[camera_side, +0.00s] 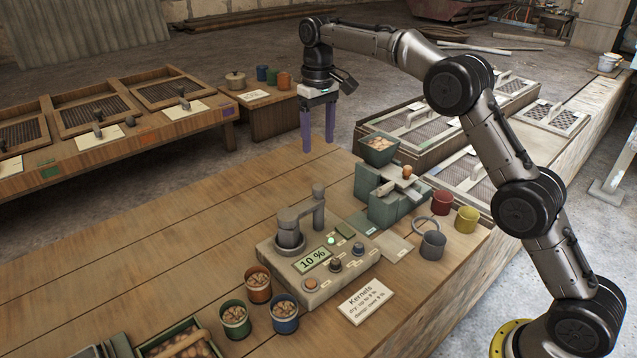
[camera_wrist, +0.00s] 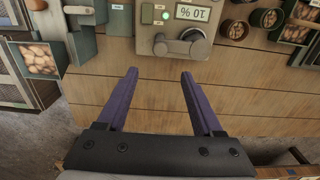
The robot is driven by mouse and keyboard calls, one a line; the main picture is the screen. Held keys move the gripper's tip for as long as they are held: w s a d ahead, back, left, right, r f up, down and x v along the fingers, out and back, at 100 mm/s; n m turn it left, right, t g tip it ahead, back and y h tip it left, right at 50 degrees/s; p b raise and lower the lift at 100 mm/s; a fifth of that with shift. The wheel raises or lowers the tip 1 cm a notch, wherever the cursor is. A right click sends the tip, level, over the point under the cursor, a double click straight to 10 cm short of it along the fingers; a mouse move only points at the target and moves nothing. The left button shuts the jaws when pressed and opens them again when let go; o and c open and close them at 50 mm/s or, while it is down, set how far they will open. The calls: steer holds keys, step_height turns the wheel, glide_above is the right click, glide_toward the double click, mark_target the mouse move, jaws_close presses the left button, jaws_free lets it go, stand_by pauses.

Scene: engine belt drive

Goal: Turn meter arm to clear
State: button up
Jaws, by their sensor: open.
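The moisture meter (camera_side: 318,262) is a beige box on the wooden bench, with a display reading 10 % and a lit green lamp. Its grey meter arm (camera_side: 303,210) rises from a round post on the box's back left and reaches to the right. In the wrist view the meter (camera_wrist: 177,18) is at the top and its arm (camera_wrist: 180,44) lies along the near edge of the box. My gripper (camera_side: 319,148) points down, open and empty, above and behind the meter. Its purple fingers (camera_wrist: 158,72) are well apart, with only bare bench between them, and the meter arm is beyond the tips.
Cups of kernels (camera_side: 259,284) stand left of the meter. A green-grey device with a hopper (camera_side: 380,150) stands to its right, near red, yellow and grey cups (camera_side: 432,245). A label card (camera_side: 364,301) lies in front.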

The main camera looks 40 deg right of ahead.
mark_target(318, 186)
step_height(318, 186, down, 13)
steer(key=shift+r, duration=0.15)
stand_by(0.4)
jaws_close()
steer(key=shift+r, duration=0.1)
stand_by(1.1)
